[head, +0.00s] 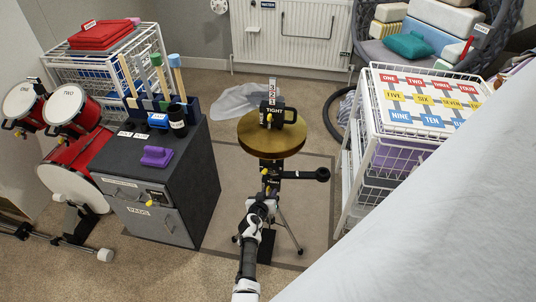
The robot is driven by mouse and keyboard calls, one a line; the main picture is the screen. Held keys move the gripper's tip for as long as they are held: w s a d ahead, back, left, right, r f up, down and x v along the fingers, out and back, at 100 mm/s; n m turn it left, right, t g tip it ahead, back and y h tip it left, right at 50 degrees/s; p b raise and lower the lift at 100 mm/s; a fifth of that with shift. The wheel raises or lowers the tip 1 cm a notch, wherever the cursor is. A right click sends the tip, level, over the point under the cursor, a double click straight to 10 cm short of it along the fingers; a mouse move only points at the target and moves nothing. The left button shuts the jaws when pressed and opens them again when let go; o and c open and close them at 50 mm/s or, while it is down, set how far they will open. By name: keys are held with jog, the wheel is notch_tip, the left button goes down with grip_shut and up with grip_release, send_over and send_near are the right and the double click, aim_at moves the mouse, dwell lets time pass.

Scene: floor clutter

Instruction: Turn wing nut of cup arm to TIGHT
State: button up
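A gold cymbal (272,140) sits on a stand, with a black block on top marked TIGHT (277,110) and a small yellow pointer (269,118). Below the cymbal, a dark horizontal arm, apparently the cup arm (300,175), runs right to a round black end (322,174). Small yellow parts show at its left end (265,171); which one is its wing nut, and its setting, are too small to tell. My gripper (266,196) is just below this left end, at the stand's post. Its fingers are too small to read, and I cannot tell if it touches anything.
A dark cabinet (140,205) with a purple handled block (157,156) stands left, with red drums (78,155) beyond. A white wire rack (372,120) stands right. A white surface (450,220) fills the lower right. Tripod legs (290,235) spread on the mat.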

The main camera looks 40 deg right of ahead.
grip_shut()
jog(key=shift+s+m+t+y, duration=0.1)
jog(key=shift+m+t+y, duration=0.3)
jog(key=shift+m, duration=0.5)
grip_release()
